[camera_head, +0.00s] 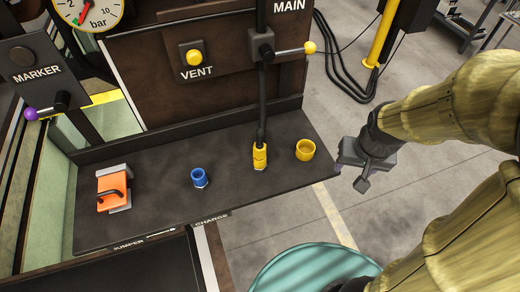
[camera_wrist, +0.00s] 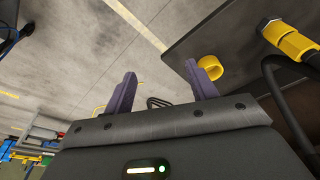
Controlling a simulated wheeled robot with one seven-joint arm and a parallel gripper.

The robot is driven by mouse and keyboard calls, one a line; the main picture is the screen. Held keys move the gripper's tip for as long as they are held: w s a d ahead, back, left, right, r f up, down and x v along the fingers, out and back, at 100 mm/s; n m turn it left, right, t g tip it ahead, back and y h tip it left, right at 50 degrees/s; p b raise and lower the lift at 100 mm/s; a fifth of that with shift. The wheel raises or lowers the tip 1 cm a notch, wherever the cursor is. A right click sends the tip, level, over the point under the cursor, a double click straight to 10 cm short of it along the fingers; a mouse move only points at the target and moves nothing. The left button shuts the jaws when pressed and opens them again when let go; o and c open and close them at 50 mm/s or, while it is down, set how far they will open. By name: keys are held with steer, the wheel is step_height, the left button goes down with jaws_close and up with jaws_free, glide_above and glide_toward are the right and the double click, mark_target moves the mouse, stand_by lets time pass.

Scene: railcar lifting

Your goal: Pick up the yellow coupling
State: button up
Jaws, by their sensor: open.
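In the wrist view the coupling (camera_wrist: 292,42) shows at the upper right, outside the jaws. My gripper (camera_head: 363,183) hangs off the shelf's right end, apart from both yellow things. In the wrist view its two purple-grey fingers (camera_wrist: 160,80) are spread wide with nothing between them.
The dark shelf (camera_head: 225,215) also holds a blue fitting (camera_head: 199,178) and an orange block with a black handle (camera_head: 112,190). Open floor lies right of the shelf.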

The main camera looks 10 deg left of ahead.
steer(key=w+a+r, duration=0.3)
steer(key=w+a, duration=0.1)
steer(key=a, duration=0.2)
step_height(320, 180, up, 9)
steer(key=n+g, duration=0.2)
glide_above(260, 136)
steer(key=shift+w+f+p, duration=0.1)
steer(key=shift+f+p, duration=0.05)
steer(key=shift+p, duration=0.25)
step_height(260, 136, down, 12)
steer(key=p, duration=0.3)
steer(key=shift+f, duration=0.1)
steer(key=shift+f, duration=0.1)
